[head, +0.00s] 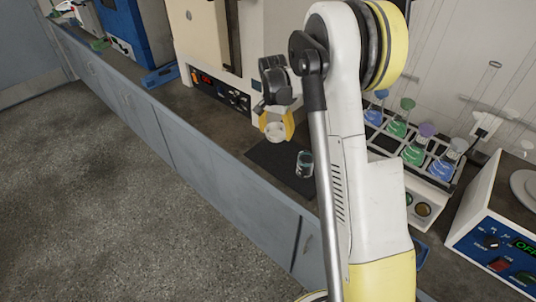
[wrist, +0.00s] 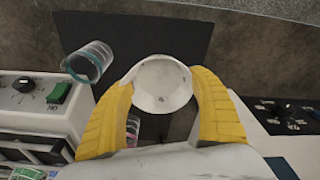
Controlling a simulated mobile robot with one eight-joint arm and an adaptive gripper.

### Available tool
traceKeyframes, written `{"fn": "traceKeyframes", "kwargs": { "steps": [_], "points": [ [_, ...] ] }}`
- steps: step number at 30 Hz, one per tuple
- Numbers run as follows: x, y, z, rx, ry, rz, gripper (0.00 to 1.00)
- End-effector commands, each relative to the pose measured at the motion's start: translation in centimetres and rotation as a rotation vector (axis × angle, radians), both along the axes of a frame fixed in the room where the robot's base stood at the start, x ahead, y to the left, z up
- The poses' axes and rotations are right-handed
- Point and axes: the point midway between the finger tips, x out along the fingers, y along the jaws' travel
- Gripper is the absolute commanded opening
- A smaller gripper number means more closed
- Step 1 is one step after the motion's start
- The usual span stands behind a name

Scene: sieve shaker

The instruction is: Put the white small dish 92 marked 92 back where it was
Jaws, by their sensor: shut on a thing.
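The white small dish (wrist: 160,84) sits between the two yellow fingers of my gripper (wrist: 162,105) in the wrist view. The fingers are shut on its sides. In the head view my gripper (head: 276,124) holds the dish (head: 275,131) above the counter, over or near the far-left part of the black mat (head: 266,155). The mat also shows beneath the dish in the wrist view (wrist: 130,30). The number 92 is not readable in either view.
A clear glass jar (head: 305,163) stands on the mat's right part. A rack (head: 445,176) with several coloured flasks is right of my arm. A machine with knobs (head: 220,92) stands behind the gripper; a blue-and-white device (head: 500,245) is at right.

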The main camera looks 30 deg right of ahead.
Motion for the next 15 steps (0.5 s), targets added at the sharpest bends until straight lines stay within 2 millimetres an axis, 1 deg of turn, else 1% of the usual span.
{"fn": "traceKeyframes", "kwargs": {
  "steps": [1, 5, 9, 15],
  "points": [
    [-0.4, 0.2, -0.7, 0.0, 0.0, 0.001, 0.37],
    [-0.7, 0.4, -2.2, -0.001, 0.0, 0.001, 0.37],
    [-0.7, 0.4, -4.7, -0.001, 0.0, 0.001, 0.37],
    [-0.7, 0.4, -6.9, -0.001, 0.0, 0.001, 0.37]
  ]
}}
